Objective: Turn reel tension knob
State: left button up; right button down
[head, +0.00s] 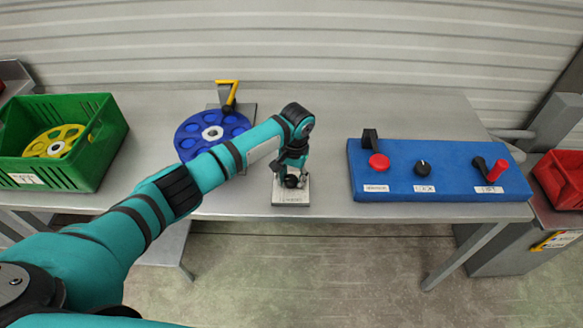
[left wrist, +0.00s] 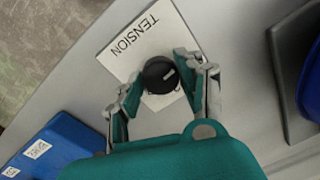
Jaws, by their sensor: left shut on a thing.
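The tension knob (left wrist: 160,73) is black and round with a pale pointer line, and sits on a white plate (left wrist: 128,50) lettered TENSION. In the head view this plate (head: 290,200) lies near the table's front edge. My left gripper (head: 291,180) reaches down over the plate and is shut on the knob, with one finger on each side in the left wrist view (left wrist: 162,80). In the head view the gripper mostly hides the knob. My right gripper is in neither view.
A blue reel (head: 190,140) with a yellow-handled fixture (head: 228,95) stands left of the plate. A blue control box (head: 440,185) with a red button, black knob and red lever stands right. A green crate (head: 95,165) holds a yellow reel (head: 52,143). Bare table (head: 325,150) separates plate and box.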

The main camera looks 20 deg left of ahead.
aim_at(294, 178)
pick_arm(q)
jog(key=n+p, duration=0.3)
jog(key=shift+r, duration=0.25)
jog(key=shift+w+f+n+p, duration=0.15)
jog(key=shift+n+p, duration=0.8)
jog(key=shift+n, duration=0.75)
jog(key=shift+a, duration=0.1)
jog(key=o, duration=1.2)
jog(key=shift+c, duration=0.2)
notch_tip(294, 178, up, 12)
jog(key=shift+d, duration=0.3)
jog(key=shift+w, duration=0.1)
